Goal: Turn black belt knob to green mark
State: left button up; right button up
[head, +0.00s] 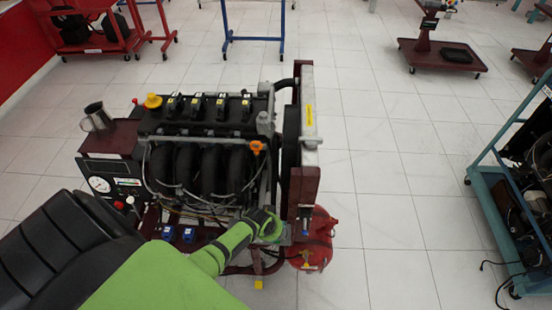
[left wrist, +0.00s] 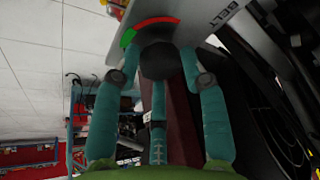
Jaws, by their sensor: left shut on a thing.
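The black belt knob (left wrist: 158,61) shows in the left wrist view, between the two teal fingers of my left gripper (left wrist: 160,65). The gripper is shut on it. Behind the knob is a light panel with the word BELT (left wrist: 222,14) and a curved scale. The scale has a red arc (left wrist: 158,20) and a green mark (left wrist: 128,38) at its left end. The knob's pointer cannot be made out. In the head view my left gripper (head: 268,228) is at the lower right front of the engine trainer (head: 205,165), and the knob is hidden there. My right gripper is not in view.
A red tank (head: 315,243) stands on the floor just right of my left gripper. A teal-framed trainer (head: 490,190) stands at the far right. Red carts (head: 440,55) are at the back. The tiled floor between is clear.

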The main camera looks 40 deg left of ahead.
pick_arm(q)
jog(key=shift+s+a+f+m+h, duration=0.2)
jog(key=shift+a+f+m+h, duration=0.1)
jog(key=shift+m, duration=0.6)
jog(key=m+h+b, duration=0.1)
jog(key=m+b, duration=0.1)
jog(key=shift+f+m+g, duration=0.1)
jog(key=shift+m+g, duration=0.2)
jog(key=shift+m, duration=0.1)
jog(key=m+h+b, duration=0.1)
jog(key=m+b, duration=0.2)
jog(key=shift+w+a+g, duration=0.1)
jog(key=shift+g, duration=0.2)
jog(key=shift+m+g+h+b, duration=0.3)
jog(key=shift+m+h+b, duration=0.1)
jog(key=shift+m+b, duration=0.9)
jog(key=o, duration=0.9)
jog(key=shift+o, duration=1.2)
jog(key=shift+w, duration=0.2)
jog(key=shift+r, duration=0.2)
